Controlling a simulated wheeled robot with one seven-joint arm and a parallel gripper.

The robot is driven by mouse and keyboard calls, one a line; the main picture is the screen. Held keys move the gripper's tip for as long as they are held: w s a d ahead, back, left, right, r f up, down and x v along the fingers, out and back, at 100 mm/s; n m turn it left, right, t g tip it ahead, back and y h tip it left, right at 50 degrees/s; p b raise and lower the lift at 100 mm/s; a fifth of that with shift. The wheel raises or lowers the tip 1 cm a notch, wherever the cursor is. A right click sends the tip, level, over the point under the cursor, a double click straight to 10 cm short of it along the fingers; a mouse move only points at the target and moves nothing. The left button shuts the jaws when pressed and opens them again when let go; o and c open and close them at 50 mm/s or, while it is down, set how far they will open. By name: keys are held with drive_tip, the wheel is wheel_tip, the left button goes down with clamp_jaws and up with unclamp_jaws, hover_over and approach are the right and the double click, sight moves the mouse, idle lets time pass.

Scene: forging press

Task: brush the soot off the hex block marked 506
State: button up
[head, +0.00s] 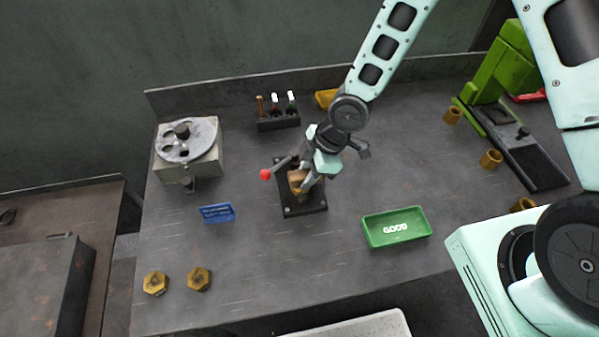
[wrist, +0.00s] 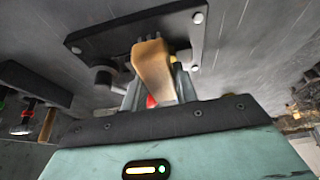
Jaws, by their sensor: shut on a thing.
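My gripper (head: 304,183) is shut on a tan, wooden-looking piece, which looks like a brush (wrist: 152,70) with a short dark fringe at its far end. The gripper is over a black fixture plate (head: 289,210) with bolted corners and a lever with a red knob (head: 265,175). The plate also shows in the wrist view (wrist: 90,40). A bit of yellow shows beside the brush, but I cannot tell whether it is a hex block. Two brass hex blocks, one left (head: 155,283) and one right (head: 199,279), lie at the front left. Their marks are not readable.
A green press (head: 500,70) and brass cylinders (head: 491,159) are far right.

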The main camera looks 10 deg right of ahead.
sight(294, 176)
drive_tip(key=shift+s+d+f, duration=0.1)
drive_tip(key=shift+d+f, duration=0.05)
drive_tip(key=shift+d, duration=0.15)
drive_tip(key=shift+a+b, duration=0.4)
drive_tip(key=shift+a, duration=1.5)
drive_tip(key=shift+c, duration=0.3)
drive_tip(key=shift+d, duration=0.15)
drive_tip(key=shift+d+p, duration=0.45)
drive_tip(key=shift+d, duration=1.25)
drive_tip(key=shift+a, duration=0.9)
